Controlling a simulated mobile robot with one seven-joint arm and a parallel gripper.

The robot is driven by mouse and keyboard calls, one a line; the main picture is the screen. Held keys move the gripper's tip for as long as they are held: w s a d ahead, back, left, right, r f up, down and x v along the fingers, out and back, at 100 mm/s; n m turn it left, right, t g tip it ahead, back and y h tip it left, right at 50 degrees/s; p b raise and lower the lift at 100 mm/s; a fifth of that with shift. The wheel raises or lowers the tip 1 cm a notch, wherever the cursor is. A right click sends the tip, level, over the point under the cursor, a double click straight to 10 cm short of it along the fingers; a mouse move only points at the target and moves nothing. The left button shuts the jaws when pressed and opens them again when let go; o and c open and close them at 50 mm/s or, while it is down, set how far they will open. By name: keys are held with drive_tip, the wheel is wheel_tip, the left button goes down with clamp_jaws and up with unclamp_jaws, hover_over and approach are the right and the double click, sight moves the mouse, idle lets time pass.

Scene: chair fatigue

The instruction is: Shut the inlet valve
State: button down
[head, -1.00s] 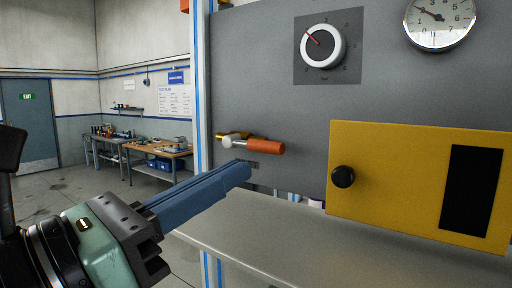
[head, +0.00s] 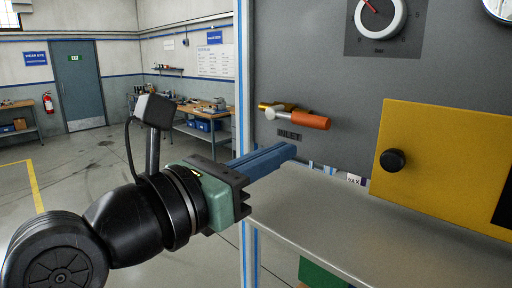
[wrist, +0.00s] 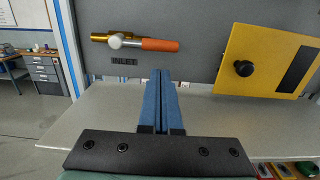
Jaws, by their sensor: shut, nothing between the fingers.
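The inlet valve has an orange lever handle (head: 304,119) on a brass body (head: 268,106), mounted on the grey panel above an "INLET" label (head: 289,134). The lever lies nearly horizontal, its orange grip pointing right. In the wrist view the orange handle (wrist: 160,45) is up and slightly left of the fingertips. My gripper (head: 290,152), with long blue fingers, is shut and empty, and it shows in the wrist view too (wrist: 161,75). In both views its tips appear below the lever and apart from it.
A yellow box or door with a black knob (head: 393,160) is on the panel to the right. A grey shelf (head: 350,225) runs below the panel. A dial (head: 380,16) is above. A blue-striped post (head: 242,100) stands at the panel's left edge.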

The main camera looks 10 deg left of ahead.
sight(299, 119)
drive_tip(key=shift+p+x, duration=0.65)
drive_tip(key=shift+x, duration=1.55)
drive_tip(key=shift+a+r+n, duration=0.15)
drive_tip(key=shift+r+n, duration=0.05)
drive_tip(key=shift+n, duration=0.1)
drive_tip(key=shift+d+r, duration=0.1)
drive_tip(key=shift+d, duration=0.2)
drive_tip(key=shift+p, duration=0.35)
